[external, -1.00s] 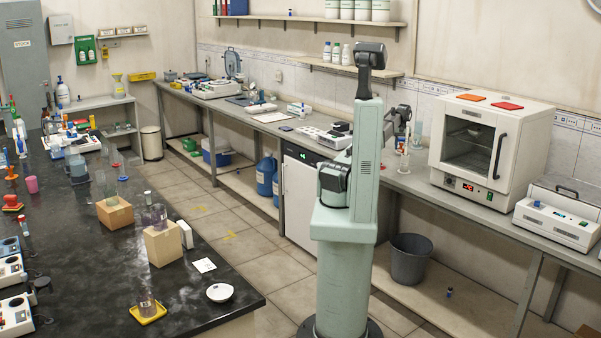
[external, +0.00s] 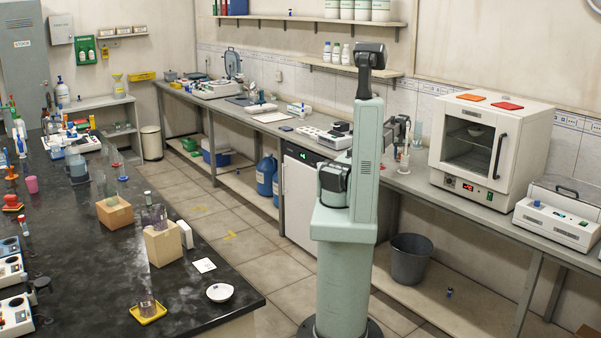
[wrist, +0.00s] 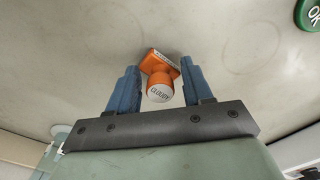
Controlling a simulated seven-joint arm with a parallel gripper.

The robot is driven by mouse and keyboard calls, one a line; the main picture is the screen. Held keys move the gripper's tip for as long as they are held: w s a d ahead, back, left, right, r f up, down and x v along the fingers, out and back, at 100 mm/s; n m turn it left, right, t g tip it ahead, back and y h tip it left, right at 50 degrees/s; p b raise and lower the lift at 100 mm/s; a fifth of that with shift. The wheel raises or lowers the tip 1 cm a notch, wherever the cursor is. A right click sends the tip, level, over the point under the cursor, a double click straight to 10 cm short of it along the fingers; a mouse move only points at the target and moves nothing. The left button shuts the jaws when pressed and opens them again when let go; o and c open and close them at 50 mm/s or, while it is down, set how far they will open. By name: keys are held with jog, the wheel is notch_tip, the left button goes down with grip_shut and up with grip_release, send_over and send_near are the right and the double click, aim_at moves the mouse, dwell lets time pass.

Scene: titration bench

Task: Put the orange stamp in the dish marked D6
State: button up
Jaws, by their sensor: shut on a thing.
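The orange stamp (wrist: 160,76), with a white end lettered "CLOUDY", is between the blue fingers of my gripper (wrist: 161,88) in the wrist view. My gripper is shut on it, over a pale grey surface; I cannot tell whether the stamp still touches that surface. In the external view my gripper is mostly hidden behind my arm, by the grey side bench. A small white dish (external: 220,292) is on the black bench at the front, far from my gripper. I cannot read a D6 mark on it.
A green disc lettered "OK" (wrist: 309,14) lies near the stamp. A white oven (external: 491,150) stands on the side bench, right of my arm.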

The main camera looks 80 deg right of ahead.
jog(key=o, duration=1)
jog(key=shift+o, duration=0.2)
notch_tip(320, 180, up, 11)
jog(key=shift+f, duration=0.1)
jog(key=shift+o, duration=0.5)
jog(key=shift+r, duration=0.7)
